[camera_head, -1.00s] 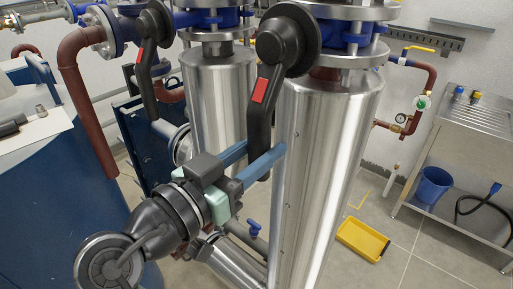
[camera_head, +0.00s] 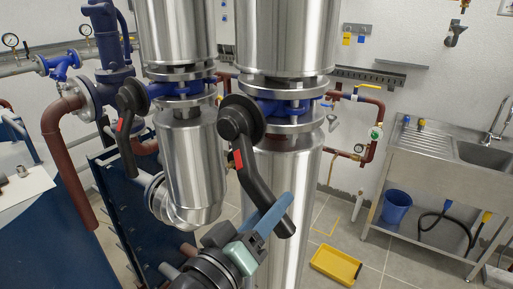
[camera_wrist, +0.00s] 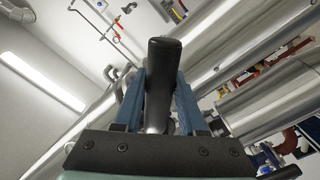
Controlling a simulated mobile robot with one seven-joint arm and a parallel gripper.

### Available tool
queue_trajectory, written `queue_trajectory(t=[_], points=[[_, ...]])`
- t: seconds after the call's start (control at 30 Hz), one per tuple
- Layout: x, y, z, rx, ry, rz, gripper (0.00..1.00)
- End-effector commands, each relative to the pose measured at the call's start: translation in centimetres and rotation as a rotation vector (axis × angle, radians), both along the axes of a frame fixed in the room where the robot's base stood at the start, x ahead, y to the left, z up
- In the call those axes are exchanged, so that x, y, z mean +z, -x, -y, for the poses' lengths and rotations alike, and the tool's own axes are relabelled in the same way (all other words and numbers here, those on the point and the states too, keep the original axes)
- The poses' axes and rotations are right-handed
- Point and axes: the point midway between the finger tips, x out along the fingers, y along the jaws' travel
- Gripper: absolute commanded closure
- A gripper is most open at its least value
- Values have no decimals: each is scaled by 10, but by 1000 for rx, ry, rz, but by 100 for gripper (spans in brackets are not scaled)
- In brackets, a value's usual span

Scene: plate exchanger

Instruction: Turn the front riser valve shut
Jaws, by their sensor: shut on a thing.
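The front riser valve's black lever (camera_head: 256,172) carries a red mark and slants down to the right from its round hub (camera_head: 240,120). The hub sits on the blue valve body at the flanges of the nearer steel column. My gripper (camera_head: 276,212) has its blue fingers closed around the lower part of the lever. In the wrist view the black handle (camera_wrist: 163,65) stands between the two blue fingers of my gripper (camera_wrist: 159,92). The fingers hide part of the handle's lower end.
A second black lever (camera_head: 127,135) hangs almost straight down on the farther column, to the left. Steel columns (camera_head: 285,190) stand close behind my gripper. A yellow tray (camera_head: 335,265) lies on the floor, and a steel sink bench (camera_head: 440,165) stands at right.

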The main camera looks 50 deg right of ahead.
Motion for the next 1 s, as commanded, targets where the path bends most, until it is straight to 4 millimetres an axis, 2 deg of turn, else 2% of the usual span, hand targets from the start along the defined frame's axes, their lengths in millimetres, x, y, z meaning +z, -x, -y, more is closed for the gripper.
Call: queue_trajectory(t=[0.03,0.4,0.7,1.0], points=[[14,9,2,-13,5,-52,100],[58,36,4,-12,35,-400,100],[90,44,5,-8,57,-639,100],[107,45,5,-6,72,-783,100]])
